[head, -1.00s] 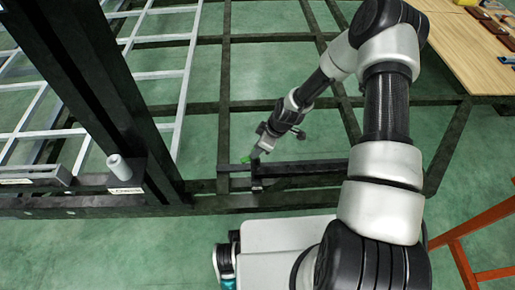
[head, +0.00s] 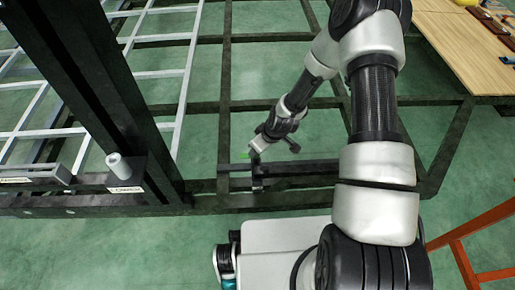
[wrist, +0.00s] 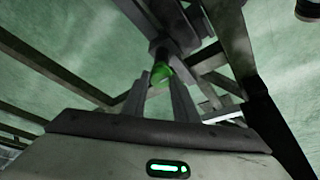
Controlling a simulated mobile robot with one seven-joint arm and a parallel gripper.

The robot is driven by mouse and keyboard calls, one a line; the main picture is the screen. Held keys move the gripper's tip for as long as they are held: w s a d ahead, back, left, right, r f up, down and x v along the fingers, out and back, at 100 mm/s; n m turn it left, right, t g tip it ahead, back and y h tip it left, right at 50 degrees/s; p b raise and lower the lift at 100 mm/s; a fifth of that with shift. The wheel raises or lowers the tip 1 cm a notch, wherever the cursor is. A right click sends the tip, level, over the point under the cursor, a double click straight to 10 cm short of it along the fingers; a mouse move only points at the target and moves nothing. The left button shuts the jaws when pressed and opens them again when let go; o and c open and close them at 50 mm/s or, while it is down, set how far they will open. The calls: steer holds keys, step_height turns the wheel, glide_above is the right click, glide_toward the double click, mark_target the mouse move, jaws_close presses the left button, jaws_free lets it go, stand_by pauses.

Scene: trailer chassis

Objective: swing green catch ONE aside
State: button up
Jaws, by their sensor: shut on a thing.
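The green catch (wrist: 164,74) shows in the wrist view as a small green piece between the two finger ends, below a dark bracket. My gripper (wrist: 161,88) is shut on it. In the head view my gripper (head: 256,150) points down at the left end of a short dark rail (head: 300,168) on the chassis. Only a sliver of green (head: 247,156) shows there, beside the fingers. The wrist and fingers hide most of the catch, and its exact angle cannot be told. No number on it can be read.
A thick dark post (head: 95,80) rises at the left, with a pale cylinder (head: 118,165) on a labelled bracket beside it. Dark chassis beams cross the green floor. A wooden table (head: 455,45) stands at the upper right and an orange frame (head: 470,245) at the lower right.

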steer(key=o, duration=1)
steer(key=p+v, duration=0.4)
steer(key=v, duration=1.3)
steer(key=shift+r+p, duration=0.25)
steer(key=shift+p, duration=0.1)
